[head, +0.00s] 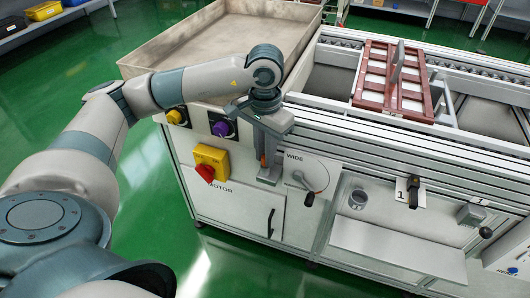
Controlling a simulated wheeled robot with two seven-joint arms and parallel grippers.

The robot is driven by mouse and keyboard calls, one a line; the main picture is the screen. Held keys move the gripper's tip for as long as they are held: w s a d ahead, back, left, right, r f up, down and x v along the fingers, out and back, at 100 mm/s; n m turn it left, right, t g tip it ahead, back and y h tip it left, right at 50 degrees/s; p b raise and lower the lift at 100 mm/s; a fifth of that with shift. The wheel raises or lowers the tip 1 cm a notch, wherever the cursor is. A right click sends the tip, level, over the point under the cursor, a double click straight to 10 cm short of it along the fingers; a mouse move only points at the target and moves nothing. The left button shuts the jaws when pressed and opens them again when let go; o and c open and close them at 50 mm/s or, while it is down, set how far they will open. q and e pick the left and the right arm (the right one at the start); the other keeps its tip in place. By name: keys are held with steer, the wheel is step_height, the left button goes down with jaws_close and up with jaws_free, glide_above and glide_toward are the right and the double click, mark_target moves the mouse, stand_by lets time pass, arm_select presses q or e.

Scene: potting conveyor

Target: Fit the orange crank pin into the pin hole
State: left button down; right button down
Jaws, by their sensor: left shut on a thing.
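My left gripper (269,178) points down in front of the white machine, just left of the panel marked WIDE. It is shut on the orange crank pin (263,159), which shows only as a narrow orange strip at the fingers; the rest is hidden. The WIDE panel (306,172) carries a crank with a dark knob (310,199). The gripper is to the left of this crank, and I cannot tell whether it touches the panel. The pin hole is too small or hidden to make out. My right gripper is not in view.
A red switch on a yellow box (211,162) and a purple knob (221,129) are left of the gripper. A beige tray (170,49) stands behind. A red-brown frame (372,92) lies on the conveyor. A black clip marked 1 (413,190) is to the right.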

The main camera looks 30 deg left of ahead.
arm_select(q)
steer(key=shift+f+b, duration=0.4)
steer(key=shift+f, duration=0.05)
steer(key=c, duration=1.6)
jaws_free()
step_height(320, 180, up, 17)
steer(key=p, duration=0.2)
steer(key=shift+r+p, duration=0.2)
steer(key=shift+p, duration=0.15)
